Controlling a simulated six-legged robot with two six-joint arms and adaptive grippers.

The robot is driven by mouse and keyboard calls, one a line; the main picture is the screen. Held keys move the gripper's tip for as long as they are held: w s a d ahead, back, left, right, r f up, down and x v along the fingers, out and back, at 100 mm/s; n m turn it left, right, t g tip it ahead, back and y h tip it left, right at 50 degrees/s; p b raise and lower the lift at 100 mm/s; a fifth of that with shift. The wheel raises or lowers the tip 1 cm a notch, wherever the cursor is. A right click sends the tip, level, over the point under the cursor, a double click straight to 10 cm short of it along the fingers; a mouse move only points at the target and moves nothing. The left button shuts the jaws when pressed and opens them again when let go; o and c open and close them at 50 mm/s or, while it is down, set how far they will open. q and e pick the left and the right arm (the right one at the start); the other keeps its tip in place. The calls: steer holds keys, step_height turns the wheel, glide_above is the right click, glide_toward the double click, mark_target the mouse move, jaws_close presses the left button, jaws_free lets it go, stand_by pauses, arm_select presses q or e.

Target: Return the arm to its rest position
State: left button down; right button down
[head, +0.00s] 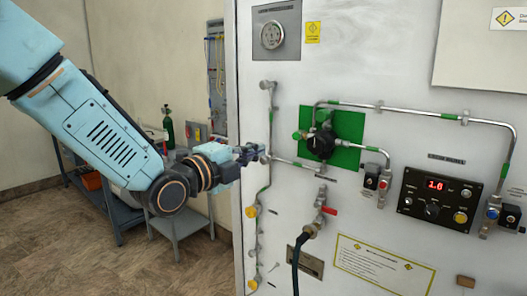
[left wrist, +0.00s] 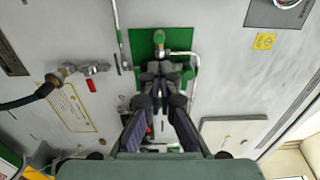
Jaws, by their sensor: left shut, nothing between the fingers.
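My left arm comes in from the left in the head view. Its gripper (head: 250,154) is in front of the white panel (head: 350,60), beside the left vertical pipe and left of the green plate (head: 345,155) with its black regulator (head: 320,144). In the left wrist view the gripper (left wrist: 160,78) is shut and empty, its fingertips together in front of the regulator and green plate (left wrist: 140,42). The fingers hide part of the regulator there. I cannot tell whether the fingertips touch anything. My right gripper is in neither view.
A red-handled valve with a black hose (head: 296,262) is below the regulator. A black control box (head: 440,198) is at right. A grey stool (head: 178,224) and workbench (head: 95,190) stand behind my arm.

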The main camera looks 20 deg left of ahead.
arm_select(q)
steer(key=shift+s+r, duration=0.15)
steer(key=shift+s, duration=0.5)
steer(key=shift+w, duration=0.2)
